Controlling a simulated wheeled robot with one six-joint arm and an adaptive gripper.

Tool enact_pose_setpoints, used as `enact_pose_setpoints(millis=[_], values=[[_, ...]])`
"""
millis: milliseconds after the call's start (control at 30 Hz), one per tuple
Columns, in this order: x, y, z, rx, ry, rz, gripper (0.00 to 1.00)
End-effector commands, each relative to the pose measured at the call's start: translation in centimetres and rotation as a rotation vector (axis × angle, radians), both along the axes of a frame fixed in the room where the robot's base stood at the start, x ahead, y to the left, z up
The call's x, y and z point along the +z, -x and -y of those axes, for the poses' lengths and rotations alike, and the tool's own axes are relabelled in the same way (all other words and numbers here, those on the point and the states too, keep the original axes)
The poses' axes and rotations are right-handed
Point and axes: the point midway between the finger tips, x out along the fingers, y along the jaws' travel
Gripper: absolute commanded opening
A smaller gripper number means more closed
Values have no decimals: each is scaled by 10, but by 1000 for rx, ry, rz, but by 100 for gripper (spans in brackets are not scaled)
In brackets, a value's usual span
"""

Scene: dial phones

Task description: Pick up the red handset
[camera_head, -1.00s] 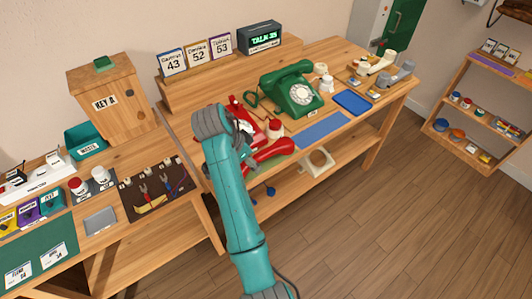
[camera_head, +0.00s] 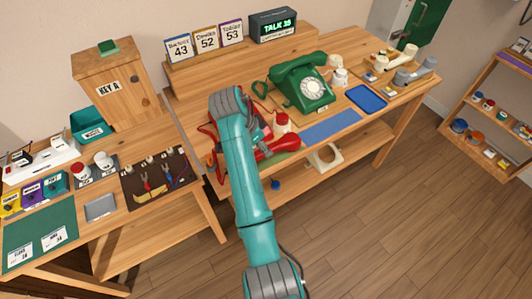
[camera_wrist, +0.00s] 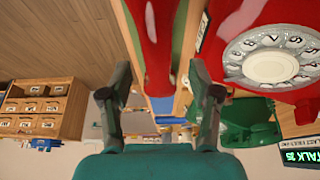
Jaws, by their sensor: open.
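The red handset (camera_head: 281,147) lies at the front of the workbench, beside the red phone and partly hidden behind my arm in the head view. In the wrist view the red handset (camera_wrist: 157,45) runs down from the top edge between the fingers of my gripper (camera_wrist: 159,72). My gripper is open, with visible gaps on both sides of the handset. Whether the handset is at finger depth I cannot tell. The red phone (camera_wrist: 250,35), with its white dial, is at the right of the wrist view. In the head view my arm hides my gripper and much of that phone.
A blue mat (camera_head: 330,126) and a blue tray (camera_head: 366,98) lie to the right. A tool mat (camera_head: 158,183) lies left. Open floor (camera_head: 400,220) spreads at front right.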

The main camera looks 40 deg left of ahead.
Motion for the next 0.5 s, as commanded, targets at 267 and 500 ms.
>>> enact_pose_setpoints(millis=[267,500], values=[[-37,-9,7,-2,2,-1,62],[-45,-12,8,-1,1,0,62]])
